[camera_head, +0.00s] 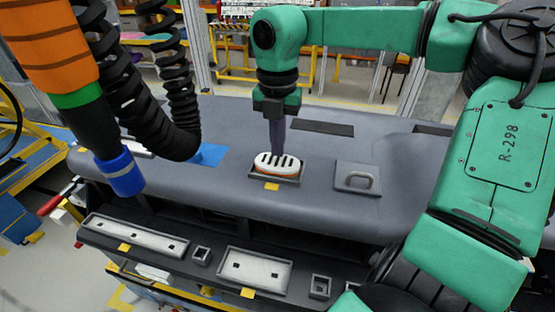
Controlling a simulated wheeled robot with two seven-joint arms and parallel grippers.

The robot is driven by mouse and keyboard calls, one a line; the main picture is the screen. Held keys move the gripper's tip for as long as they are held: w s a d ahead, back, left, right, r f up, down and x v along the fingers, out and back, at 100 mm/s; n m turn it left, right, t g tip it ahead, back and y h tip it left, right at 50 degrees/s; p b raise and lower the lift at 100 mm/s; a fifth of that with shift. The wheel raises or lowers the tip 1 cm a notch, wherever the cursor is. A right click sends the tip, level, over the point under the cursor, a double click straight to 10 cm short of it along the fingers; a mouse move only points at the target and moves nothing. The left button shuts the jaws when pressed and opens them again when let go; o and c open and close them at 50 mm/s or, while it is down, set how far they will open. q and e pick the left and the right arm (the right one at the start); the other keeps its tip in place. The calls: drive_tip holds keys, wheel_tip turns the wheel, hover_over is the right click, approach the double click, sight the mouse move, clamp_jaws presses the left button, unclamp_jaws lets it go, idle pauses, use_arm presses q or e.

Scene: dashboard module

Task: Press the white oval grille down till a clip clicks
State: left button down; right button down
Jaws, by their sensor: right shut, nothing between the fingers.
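The white oval grille (265,162) with dark slots sits in a recess on top of the grey dashboard module (225,178). An orange band shows around its lower side. My right gripper (277,154) comes down from the green arm. It is shut and points straight down, with its tip at the grille's upper right part. The tip appears to touch the grille, but exact contact is hard to tell. The clip is hidden. My left gripper is not clearly seen in this view.
A grey plate with a handle (358,179) stands right of the grille. Dark slots (323,129) lie behind. White panels (256,271) and small square sockets line the front ledge. An orange arm with a black coiled hose (150,130) hangs at the left, near a blue patch (208,155).

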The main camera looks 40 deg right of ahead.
drive_tip(key=shift+f+b, duration=0.7)
drive_tip(key=shift+f, duration=0.1)
drive_tip(key=shift+s+f, duration=0.1)
drive_tip(key=shift+f, duration=0.05)
idle(0.5)
drive_tip(key=shift+f+b, duration=0.25)
drive_tip(key=shift+b, duration=0.2)
idle(1.2)
drive_tip(key=shift+r, duration=0.1)
idle(0.3)
wheel_tip(320, 180, up, 8)
drive_tip(key=p, duration=0.6)
